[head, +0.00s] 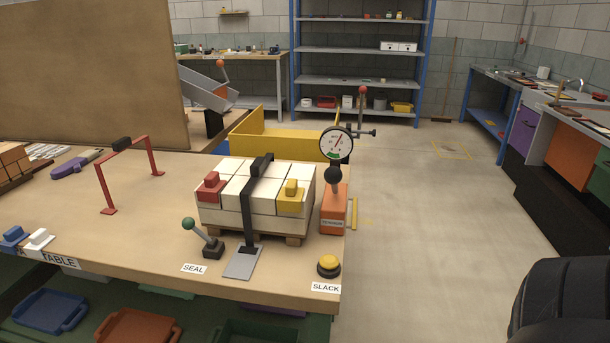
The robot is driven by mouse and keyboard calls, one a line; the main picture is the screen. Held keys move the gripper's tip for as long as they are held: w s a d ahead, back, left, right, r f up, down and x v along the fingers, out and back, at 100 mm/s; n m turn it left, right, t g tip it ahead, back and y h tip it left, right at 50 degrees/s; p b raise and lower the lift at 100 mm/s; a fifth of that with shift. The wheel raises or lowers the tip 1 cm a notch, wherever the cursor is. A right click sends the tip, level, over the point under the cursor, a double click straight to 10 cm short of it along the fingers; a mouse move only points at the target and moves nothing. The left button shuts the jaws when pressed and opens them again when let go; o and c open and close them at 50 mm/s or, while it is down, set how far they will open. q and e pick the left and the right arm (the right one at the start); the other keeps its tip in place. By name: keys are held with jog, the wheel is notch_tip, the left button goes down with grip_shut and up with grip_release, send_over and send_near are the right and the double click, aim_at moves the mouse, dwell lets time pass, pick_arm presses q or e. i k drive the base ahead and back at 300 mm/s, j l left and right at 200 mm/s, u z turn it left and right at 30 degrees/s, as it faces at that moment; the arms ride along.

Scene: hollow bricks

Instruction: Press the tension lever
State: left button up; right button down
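The tension lever is an orange block (334,208) with a TENSION label, at the right edge of the wooden table (130,235). A black ball knob (333,175) tops its short stem, which stands roughly upright. A round white gauge (337,144) with a red needle and a green patch is just above the knob in the picture. A pallet of white bricks (235,220) stands left of the lever, with a black strap (250,205) over it. Neither gripper is in view, and nothing touches the lever.
A green-knobbed SEAL lever (189,224), a grey plate (243,262) and a yellow SLACK button (328,262) line the front edge. A red arch (101,182) stands at left. A black part, likely mine, fills the lower right corner. The floor right of the table is clear.

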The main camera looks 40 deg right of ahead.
aim_at(333, 175)
jog(key=z, duration=1.55)
